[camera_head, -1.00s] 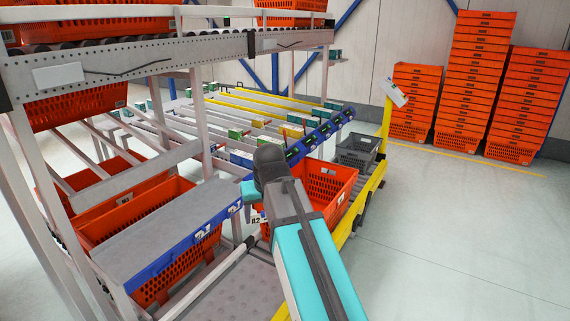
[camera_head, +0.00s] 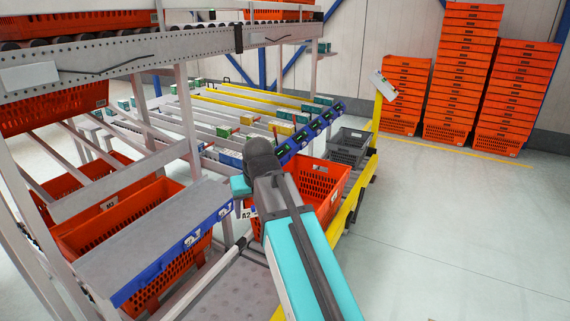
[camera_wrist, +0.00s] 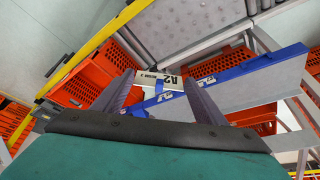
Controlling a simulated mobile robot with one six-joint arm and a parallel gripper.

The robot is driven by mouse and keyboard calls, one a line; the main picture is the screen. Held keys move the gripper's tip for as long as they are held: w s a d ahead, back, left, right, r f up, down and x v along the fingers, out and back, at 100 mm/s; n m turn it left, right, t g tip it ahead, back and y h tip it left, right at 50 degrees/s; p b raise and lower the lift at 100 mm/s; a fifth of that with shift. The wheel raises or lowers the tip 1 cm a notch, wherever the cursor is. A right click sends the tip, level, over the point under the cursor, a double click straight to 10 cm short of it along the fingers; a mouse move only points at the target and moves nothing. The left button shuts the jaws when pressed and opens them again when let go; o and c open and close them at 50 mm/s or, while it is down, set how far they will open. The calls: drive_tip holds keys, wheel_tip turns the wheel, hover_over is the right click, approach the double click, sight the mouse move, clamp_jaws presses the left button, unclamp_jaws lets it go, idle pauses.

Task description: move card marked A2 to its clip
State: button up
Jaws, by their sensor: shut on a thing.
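The white card marked A2 (camera_wrist: 160,80) is upside down in the wrist view, between the two fingers of my gripper (camera_wrist: 160,92). My gripper is shut on it. In the head view the card (camera_head: 246,213) hangs below the teal end of my gripper (camera_head: 241,190), just right of the grey shelf's (camera_head: 150,235) blue front edge. The blue edge (camera_head: 165,258) carries small white-marked pieces that may be clips (camera_head: 194,238); the wrist view shows one such piece (camera_wrist: 207,80) close beside the card. I cannot tell which clip belongs to A2. My arm hides part of the area.
An orange tote (camera_head: 325,185) stands just behind and right of my gripper, with a grey crate (camera_head: 348,147) beyond. A yellow rail (camera_head: 345,215) runs along the right. Orange totes (camera_head: 130,205) sit behind the grey shelf. Open floor (camera_head: 450,230) lies to the right.

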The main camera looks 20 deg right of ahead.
drive_tip(key=shift+a, duration=0.2)
drive_tip(key=shift+s+d, duration=0.1)
drive_tip(key=shift+s, duration=1.75)
